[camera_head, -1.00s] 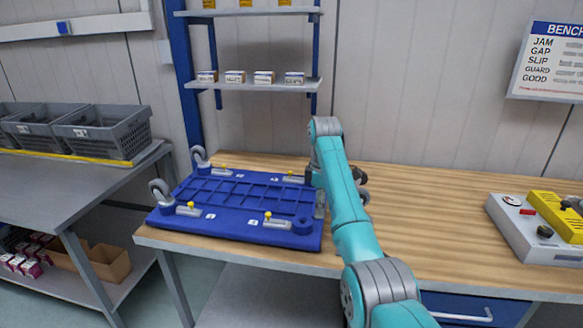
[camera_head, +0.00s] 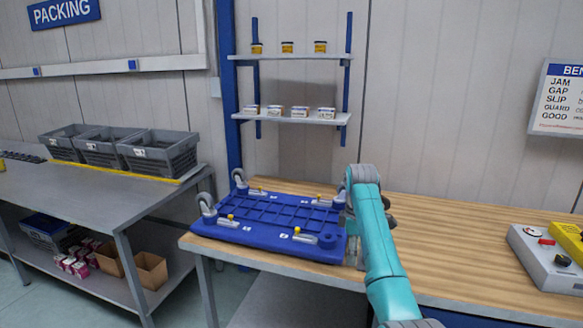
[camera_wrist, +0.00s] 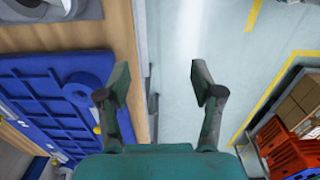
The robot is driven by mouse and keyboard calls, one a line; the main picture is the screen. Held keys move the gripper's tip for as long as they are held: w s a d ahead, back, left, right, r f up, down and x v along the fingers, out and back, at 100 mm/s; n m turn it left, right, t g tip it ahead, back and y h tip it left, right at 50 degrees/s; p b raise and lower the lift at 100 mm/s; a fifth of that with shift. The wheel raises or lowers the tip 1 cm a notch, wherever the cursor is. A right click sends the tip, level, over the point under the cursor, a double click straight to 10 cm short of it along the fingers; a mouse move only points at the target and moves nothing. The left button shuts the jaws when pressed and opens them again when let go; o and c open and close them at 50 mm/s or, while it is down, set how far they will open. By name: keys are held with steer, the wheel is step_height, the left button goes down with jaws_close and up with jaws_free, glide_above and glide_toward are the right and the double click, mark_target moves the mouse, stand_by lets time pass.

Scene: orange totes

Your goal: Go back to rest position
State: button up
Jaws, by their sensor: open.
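My gripper (camera_wrist: 162,82) is open and empty in the wrist view, with its two fingers spread apart over the bench edge and the floor. In the head view my teal arm reaches up over the bench, and the gripper itself is hidden behind it. A blue ribbed platform with casters (camera_head: 270,222) lies on the wooden bench (camera_head: 450,235), just left of my arm. The platform also shows at the left of the wrist view (camera_wrist: 45,112), apart from the fingers.
A grey control box (camera_head: 550,262) stands at the bench's right end. Shelves (camera_head: 290,118) with small boxes and jars rise behind. Grey bins (camera_head: 160,152) sit on the left table (camera_head: 90,195). The wrist view shows orange crates (camera_wrist: 285,145) and clear floor (camera_wrist: 210,40).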

steer(key=s+f+m+t, duration=0.2)
steer(key=s+f, duration=0.2)
steer(key=f, duration=1)
steer(key=s+f+m+t, duration=0.1)
steer(key=s+f, duration=0.2)
steer(key=f, duration=1.1)
steer(key=s+f+m+t, duration=0.2)
steer(key=s+f, duration=0.5)
steer(key=s, duration=0.4)
steer(key=s+f+m+t, duration=0.2)
steer(key=s+f, duration=0.5)
steer(key=s, duration=0.3)
steer(key=s+d+r+m+t, duration=0.15)
steer(key=s+r, duration=0.25)
steer(key=s, duration=0.8)
steer(key=s+a+r+m+t, duration=0.1)
steer(key=s+r+m+t, duration=0.2)
steer(key=s, duration=1)
steer(key=s+r+m+t, duration=0.1)
steer(key=s+r, duration=0.6)
steer(key=r, duration=0.4)
steer(key=s+r+m+t, duration=0.2)
steer(key=s+r, duration=0.5)
steer(key=r, duration=0.4)
steer(key=shift+s+d, duration=0.25)
steer(key=shift+d, duration=0.05)
